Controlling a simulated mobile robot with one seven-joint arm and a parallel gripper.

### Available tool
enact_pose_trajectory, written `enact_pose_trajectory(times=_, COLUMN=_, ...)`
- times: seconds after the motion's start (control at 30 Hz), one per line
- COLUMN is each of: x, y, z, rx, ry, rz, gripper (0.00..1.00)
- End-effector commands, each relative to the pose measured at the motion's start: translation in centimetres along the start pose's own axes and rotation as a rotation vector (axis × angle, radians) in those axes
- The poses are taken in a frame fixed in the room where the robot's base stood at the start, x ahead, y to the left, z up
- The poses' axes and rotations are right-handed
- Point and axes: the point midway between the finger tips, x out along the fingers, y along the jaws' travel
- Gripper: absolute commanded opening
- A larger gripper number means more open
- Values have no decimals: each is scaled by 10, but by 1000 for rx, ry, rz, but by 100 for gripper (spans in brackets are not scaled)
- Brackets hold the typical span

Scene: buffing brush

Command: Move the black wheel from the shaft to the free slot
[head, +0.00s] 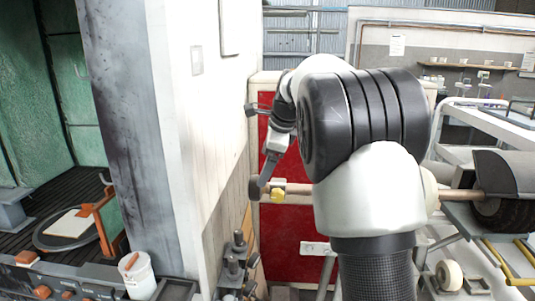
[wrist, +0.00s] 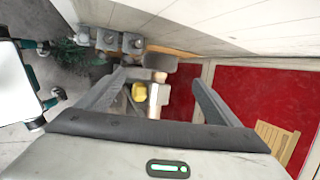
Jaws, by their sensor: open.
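The black wheel (head: 254,187) sits at the left end of the shaft (head: 298,188) in the head view, with a yellow part (head: 278,196) beside it. A dark grey shape between the fingers is probably the wheel (wrist: 183,88). I cannot tell whether the fingers touch it. The free slot cannot be made out surely.
Grey posts (head: 237,243) stand low beside the white wall; grey blocks (wrist: 108,40) show in the wrist view. A red panel (head: 290,235) is behind the shaft. A pale wheel (head: 449,275) is at lower right. A white cup (head: 136,272) stands at lower left.

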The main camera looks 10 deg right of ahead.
Motion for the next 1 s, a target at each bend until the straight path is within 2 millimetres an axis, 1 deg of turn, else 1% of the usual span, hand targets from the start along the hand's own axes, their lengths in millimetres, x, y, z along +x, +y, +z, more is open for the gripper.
enact_pose_trajectory(times=0.03, x=12, y=1, z=0, rx=0, ry=0, rz=4, gripper=86)
enact_pose_trajectory(times=0.1, x=26, y=1, z=0, rx=-1, ry=0, rz=3, gripper=86)
enact_pose_trajectory(times=0.4, x=85, y=1, z=0, rx=-1, ry=1, rz=3, gripper=86)
enact_pose_trajectory(times=0.5, x=101, y=1, z=0, rx=-1, ry=0, rz=3, gripper=86)
enact_pose_trajectory(times=0.7, x=122, y=1, z=0, rx=-1, ry=-1, rz=1, gripper=86)
enact_pose_trajectory(times=0.83, x=127, y=0, z=0, rx=-1, ry=-1, rz=0, gripper=86)
enact_pose_trajectory(times=1.0, x=128, y=0, z=0, rx=-1, ry=-1, rz=-1, gripper=86)
